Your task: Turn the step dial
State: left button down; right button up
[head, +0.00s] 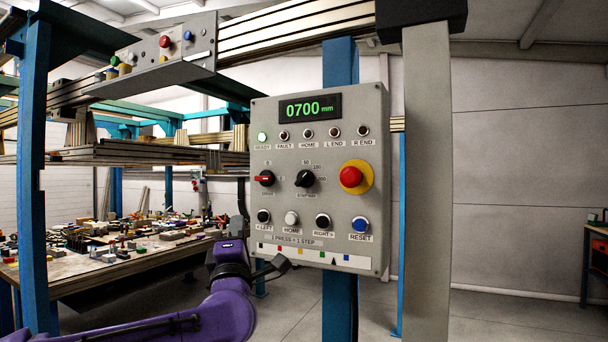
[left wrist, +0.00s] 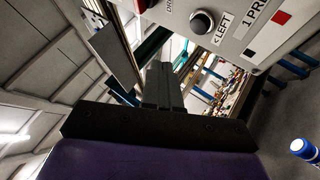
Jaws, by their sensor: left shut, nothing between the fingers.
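The step dial (head: 305,178) is a black knob in the middle of the grey control panel (head: 262,120), with numbers around its top and right side; I cannot tell clearly which number it points to. The panel's display (head: 310,107) reads 0700 mm in green. My left gripper (head: 279,263), on the purple arm, is below and left of the dial, by the panel's lower left edge, apart from the dial. In the left wrist view its dark fingers (left wrist: 160,82) are together and empty, with the left button (left wrist: 202,21) above right of them. My right gripper is not in view.
A red selector (head: 265,178) sits left of the dial, and a red emergency button (head: 351,177) on yellow is to the right. A row of buttons includes the blue reset button (head: 361,224). A cluttered table (head: 75,283) stands behind at left. A grey post (head: 428,180) rises right of the panel.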

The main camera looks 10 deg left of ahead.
pick_arm(q)
jog(key=c, duration=1.4)
grip_release()
jog(key=shift+s+r, duration=0.1)
jog(key=shift+r, duration=0.2)
jog(key=shift+o, duration=1.2)
jog(key=s+r+n+t+y, duration=0.1)
jog(key=s+r, duration=0.2)
jog(key=r, duration=0.5)
jog(key=shift+s+p, duration=0.3)
jog(key=shift+p, duration=0.1)
notch_tip(320, 180, up, 3)
jog(key=s, duration=0.1)
jog(key=g+h+p, duration=0.1)
jog(key=g+h, duration=0.7)
jog(key=h, duration=0.5)
send_near(300, 179)
jog(key=p+x, duration=0.3)
jog(key=x, duration=0.4)
jog(key=shift+w+d, duration=0.1)
jog(key=shift+w, duration=0.15)
jog(key=shift+w+d+f+p, duration=0.1)
jog(key=shift+w+p, duration=0.25)
